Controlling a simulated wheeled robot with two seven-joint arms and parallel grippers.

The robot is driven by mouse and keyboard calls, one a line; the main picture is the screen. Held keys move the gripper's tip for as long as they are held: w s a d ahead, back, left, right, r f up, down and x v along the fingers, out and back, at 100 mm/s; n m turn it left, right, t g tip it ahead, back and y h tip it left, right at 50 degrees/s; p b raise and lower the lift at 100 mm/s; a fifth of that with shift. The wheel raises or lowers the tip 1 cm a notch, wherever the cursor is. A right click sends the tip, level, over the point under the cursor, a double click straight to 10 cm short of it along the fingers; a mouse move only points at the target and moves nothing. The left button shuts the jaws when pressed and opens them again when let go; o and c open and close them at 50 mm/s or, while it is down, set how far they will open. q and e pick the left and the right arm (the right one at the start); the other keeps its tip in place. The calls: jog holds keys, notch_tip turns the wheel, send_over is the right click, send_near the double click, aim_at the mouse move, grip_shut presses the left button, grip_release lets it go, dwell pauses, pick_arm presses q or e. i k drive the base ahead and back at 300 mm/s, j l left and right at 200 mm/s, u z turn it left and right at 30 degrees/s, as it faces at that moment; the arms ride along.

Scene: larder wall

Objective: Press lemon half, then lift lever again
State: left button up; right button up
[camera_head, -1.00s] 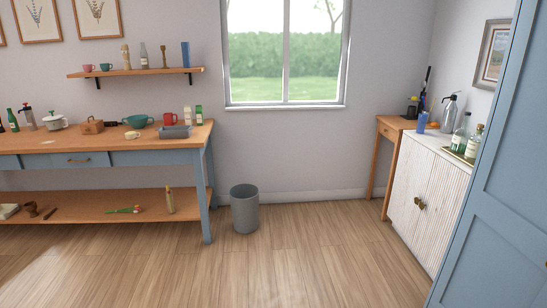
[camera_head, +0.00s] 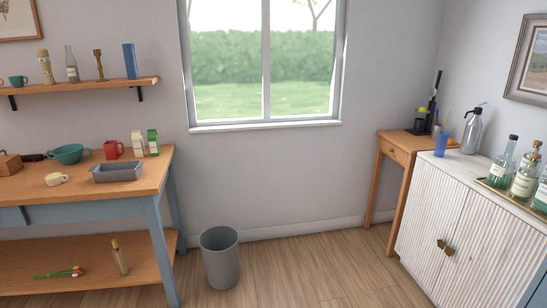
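A small dark device with an upright black lever (camera_head: 435,100) stands on the small wooden corner table; it looks like the lemon press, but it is too small to be sure. A small yellow thing (camera_head: 422,112), perhaps the lemon half, shows at its left on top of a dark part. I cannot tell whether the two touch. Neither of my grippers is in view.
The corner table (camera_head: 391,150) stands beside a white ribbed cabinet (camera_head: 440,215) with a blue cup (camera_head: 441,143), a siphon (camera_head: 472,130) and bottles. A grey bin (camera_head: 220,260) and a workbench (camera_head: 140,182) are left. Floor between is clear.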

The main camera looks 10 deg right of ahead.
aim_at(433, 91)
jog(key=i+l+z, duration=0.1)
jog(key=i+z, duration=0.25)
jog(key=i, duration=0.3)
jog(key=i+z, duration=0.4)
jog(key=i, duration=0.2)
jog(key=i+j+z, duration=0.35)
jog(key=i, duration=0.3)
